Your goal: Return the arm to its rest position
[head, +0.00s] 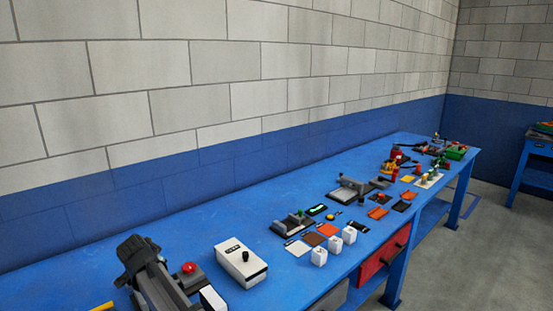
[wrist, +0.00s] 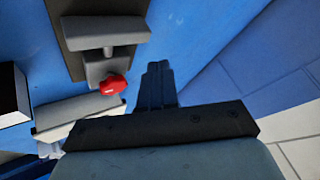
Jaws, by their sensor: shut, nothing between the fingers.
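My gripper (wrist: 158,68) shows in the wrist view with its dark fingers together and nothing between them. It is over the blue bench, with the blue and white wall at the right of that view. A grey device with a red button (wrist: 113,85) lies to the left of the fingers, apart from them in the picture. In the head view, a dark and grey shape at the lower left stands beside a red button (head: 189,267); I cannot tell whether that shape is part of my arm.
The blue workbench (head: 190,230) runs along the block wall. A white box with a black knob (head: 241,262) stands near the front. Several white cubes, coloured tiles (head: 327,229) and fixtures fill the middle and far end. A red drawer (head: 383,254) is under the bench.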

